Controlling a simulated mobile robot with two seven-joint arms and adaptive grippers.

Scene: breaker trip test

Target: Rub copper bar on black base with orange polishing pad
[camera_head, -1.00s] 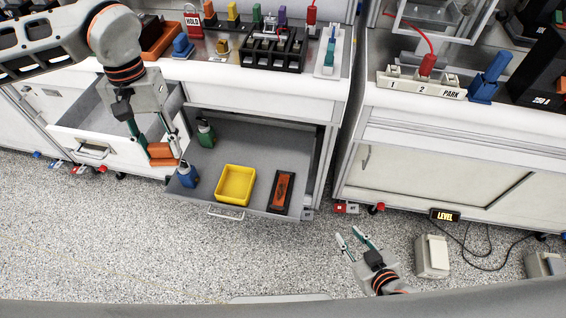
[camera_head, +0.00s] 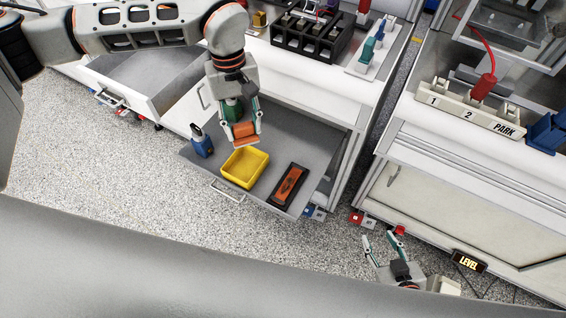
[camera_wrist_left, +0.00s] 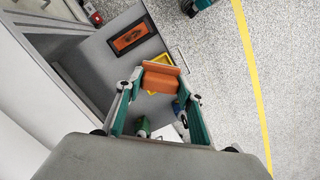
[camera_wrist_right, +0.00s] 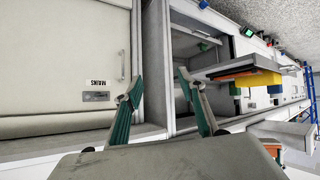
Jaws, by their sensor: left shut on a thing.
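The orange polishing pad (camera_head: 243,131) is between the fingers of my left gripper (camera_head: 241,138), which is shut on it. They are above the open grey drawer, close to the back edge of the yellow tray. The pad (camera_wrist_left: 160,80) also shows between the fingers in the left wrist view. The copper bar (camera_head: 289,186) lies on its black base (camera_head: 279,202) at the drawer's right side, apart from the pad; it also shows in the left wrist view (camera_wrist_left: 131,37). My right gripper (camera_head: 382,238) is open and empty, low over the floor right of the drawer.
The yellow tray (camera_head: 262,157) stands left of the black base. A blue bottle (camera_head: 202,143) and a green bottle (camera_head: 232,108) stand in the drawer's left part. The counter edge is behind the left gripper. Another cabinet (camera_head: 430,187) stands at the right.

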